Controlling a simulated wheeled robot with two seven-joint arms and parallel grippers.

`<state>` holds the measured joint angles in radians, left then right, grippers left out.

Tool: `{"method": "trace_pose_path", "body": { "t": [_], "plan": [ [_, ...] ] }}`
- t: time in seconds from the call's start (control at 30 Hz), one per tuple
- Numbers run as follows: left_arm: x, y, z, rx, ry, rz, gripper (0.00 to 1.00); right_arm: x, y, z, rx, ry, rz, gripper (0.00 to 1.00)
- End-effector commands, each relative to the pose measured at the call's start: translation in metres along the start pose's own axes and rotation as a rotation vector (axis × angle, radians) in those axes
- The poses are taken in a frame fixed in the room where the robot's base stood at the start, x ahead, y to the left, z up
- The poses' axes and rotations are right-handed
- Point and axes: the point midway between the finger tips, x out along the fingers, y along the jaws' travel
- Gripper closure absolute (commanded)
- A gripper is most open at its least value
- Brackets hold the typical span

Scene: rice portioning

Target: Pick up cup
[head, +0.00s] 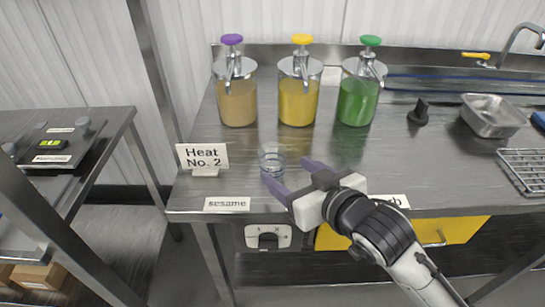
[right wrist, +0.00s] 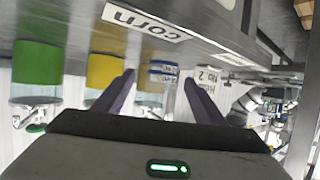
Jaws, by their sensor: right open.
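A small clear cup (head: 271,157) stands on the steel counter near its front edge, just right of the "Heat No. 2" sign. My right gripper (head: 287,173) is open, with its purple fingers pointing at the cup from the front right. In the right wrist view, which is upside down, the cup (right wrist: 158,88) shows between the two finger tips. Whether the tips have passed the cup's sides is hard to tell, and I see no clear contact. My left gripper is not in view.
Three pump jars with brown (head: 237,104), yellow (head: 298,103) and green (head: 356,101) contents stand behind the cup. The "Heat No. 2" sign (head: 202,157) is close on its left. A steel pan (head: 493,116) and a wire rack (head: 524,168) are at the right.

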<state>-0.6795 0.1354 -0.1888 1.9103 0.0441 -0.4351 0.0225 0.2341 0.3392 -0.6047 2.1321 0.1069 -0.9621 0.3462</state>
Motion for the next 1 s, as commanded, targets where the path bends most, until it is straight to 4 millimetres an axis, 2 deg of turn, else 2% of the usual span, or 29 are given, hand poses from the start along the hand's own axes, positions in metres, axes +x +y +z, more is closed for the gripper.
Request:
{"method": "trace_pose_path", "body": {
  "t": [0.1,0.2,0.33,0.6,0.9,1.0],
  "plan": [
    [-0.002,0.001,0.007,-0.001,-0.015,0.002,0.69,0.017,0.0,0.0,0.0,0.0,0.0,0.35],
    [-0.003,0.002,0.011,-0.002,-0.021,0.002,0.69,0.024,-0.001,0.0,0.0,0.0,0.0,0.35],
    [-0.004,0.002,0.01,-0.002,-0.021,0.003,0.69,0.035,-0.002,0.0,0.0,0.001,0.0,0.35],
    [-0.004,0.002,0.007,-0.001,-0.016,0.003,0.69,0.071,-0.005,0.001,0.0,0.0,0.0,0.35],
    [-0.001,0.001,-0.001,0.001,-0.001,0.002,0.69,0.076,-0.005,0.002,-0.001,0.0,-0.001,0.35],
    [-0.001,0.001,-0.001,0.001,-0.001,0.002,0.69,0.076,-0.005,0.002,-0.001,0.0,-0.001,0.51]
  ]
}}
